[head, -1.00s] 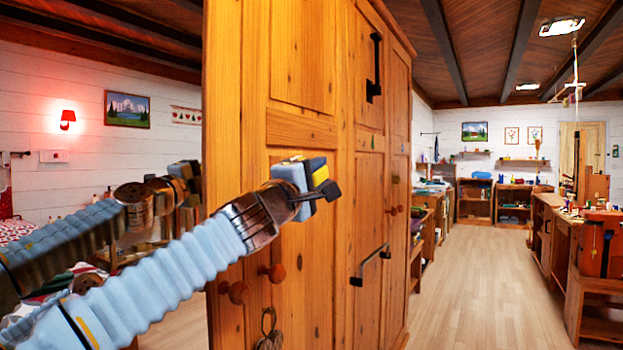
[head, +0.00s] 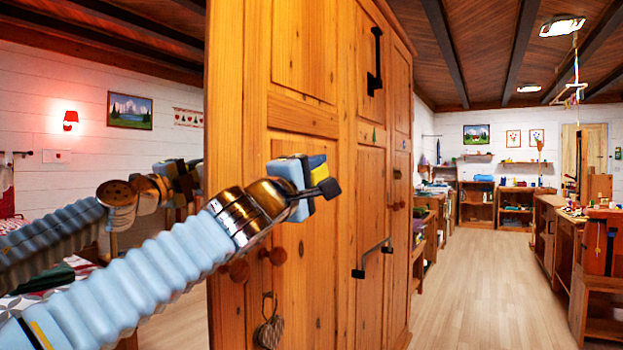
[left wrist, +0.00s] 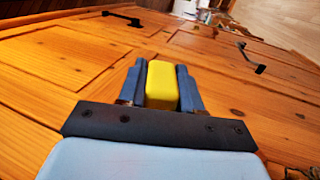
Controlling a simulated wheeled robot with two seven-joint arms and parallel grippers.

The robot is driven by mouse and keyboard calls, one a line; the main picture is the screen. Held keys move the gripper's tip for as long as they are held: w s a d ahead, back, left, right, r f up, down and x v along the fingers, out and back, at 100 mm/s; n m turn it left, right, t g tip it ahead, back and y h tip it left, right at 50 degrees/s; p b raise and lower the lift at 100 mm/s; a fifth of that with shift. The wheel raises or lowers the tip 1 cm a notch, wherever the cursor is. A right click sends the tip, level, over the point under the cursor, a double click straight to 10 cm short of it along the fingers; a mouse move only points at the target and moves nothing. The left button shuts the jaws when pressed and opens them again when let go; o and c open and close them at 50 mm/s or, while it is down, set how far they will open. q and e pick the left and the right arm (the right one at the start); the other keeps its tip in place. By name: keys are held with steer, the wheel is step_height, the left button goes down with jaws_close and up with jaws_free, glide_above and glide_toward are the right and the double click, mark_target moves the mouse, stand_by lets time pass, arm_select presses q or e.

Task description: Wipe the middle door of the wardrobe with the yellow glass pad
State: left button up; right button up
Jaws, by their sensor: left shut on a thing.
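My left gripper (head: 318,185) is shut on the yellow glass pad (head: 318,164), in front of the wooden wardrobe (head: 305,120). In the left wrist view the yellow pad (left wrist: 161,86) sits between the two blue-grey fingers (left wrist: 162,88), and the wardrobe's panelled front (left wrist: 70,55) lies beyond. I cannot tell whether the pad touches the wood, or which door is the middle one.
Round wooden knobs (head: 273,257), a hanging heart (head: 269,333) and black handles (head: 375,62) stick out from the wardrobe. Another black handle (head: 372,262) sits lower. Open wooden floor (head: 465,285) lies to the right, with workbenches (head: 600,290) beyond.

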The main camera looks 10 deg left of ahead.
arm_select(q)
steer(key=shift+s+a+f, duration=0.3)
steer(key=shift+f, duration=0.2)
steer(key=shift+a, duration=0.25)
steer(key=a+p, duration=0.1)
steer(key=w+a+p, duration=0.1)
steer(key=a+p, duration=0.1)
steer(key=shift+w+a+r, duration=0.1)
steer(key=shift+a+r, duration=0.1)
steer(key=shift+a, duration=0.05)
steer(key=shift+w+a+f+p, duration=0.1)
steer(key=shift+w+a+p, duration=0.1)
steer(key=shift+a, duration=0.25)
steer(key=shift+w+a+f+p, duration=0.1)
steer(key=shift+w+a, duration=0.05)
steer(key=shift+a, duration=0.25)
arm_select(e)
steer(key=shift+s+a+r, duration=0.1)
steer(key=shift+a+r, duration=0.15)
steer(key=shift+r, duration=0.4)
steer(key=shift+s+a+r, duration=0.1)
steer(key=shift+a+r, duration=0.1)
steer(key=shift+r, duration=0.45)
arm_select(q)
steer(key=shift+w+a+p, duration=0.35)
steer(key=shift+a+p, duration=0.35)
steer(key=shift+a, duration=0.2)
arm_select(e)
steer(key=shift+r, duration=0.7)
